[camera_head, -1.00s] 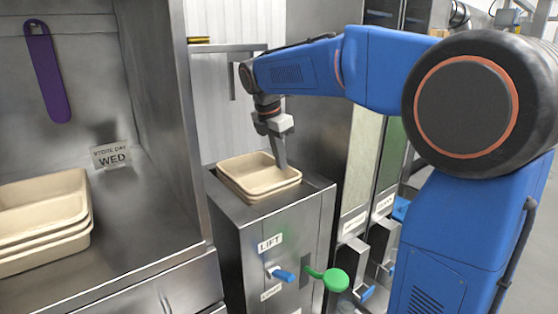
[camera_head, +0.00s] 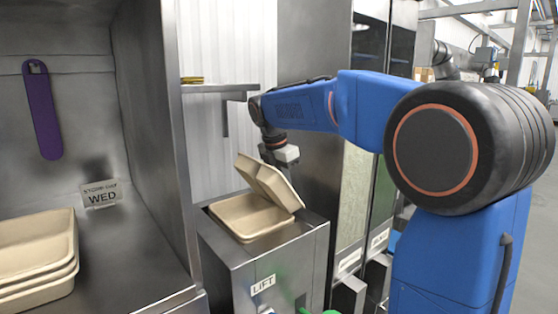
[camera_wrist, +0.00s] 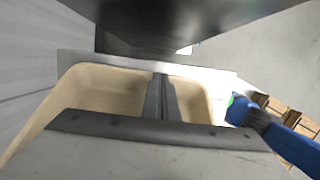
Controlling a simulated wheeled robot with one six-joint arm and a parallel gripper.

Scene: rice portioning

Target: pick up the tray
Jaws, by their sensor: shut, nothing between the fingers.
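A beige tray (camera_head: 270,180) is tilted above the lift, its left end raised and its right end low near the rim of another beige tray (camera_head: 248,217). The lower tray lies level in the top opening of the lift. My gripper (camera_head: 284,157) is at the upper right side of the tilted tray, and its fingertips are hidden there. In the wrist view my gripper's fingers (camera_wrist: 160,92) are together, in front of the inside of a beige tray (camera_wrist: 95,92). Whether the fingers touch the tray cannot be told.
The metal lift housing (camera_head: 225,255) carries a LIFT label (camera_head: 263,285). More beige trays (camera_head: 40,258) are stacked on the steel counter at left, by a WED sign (camera_head: 101,195). A purple paddle (camera_head: 42,110) hangs above. A metal shelf (camera_head: 220,88) juts out behind the lift.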

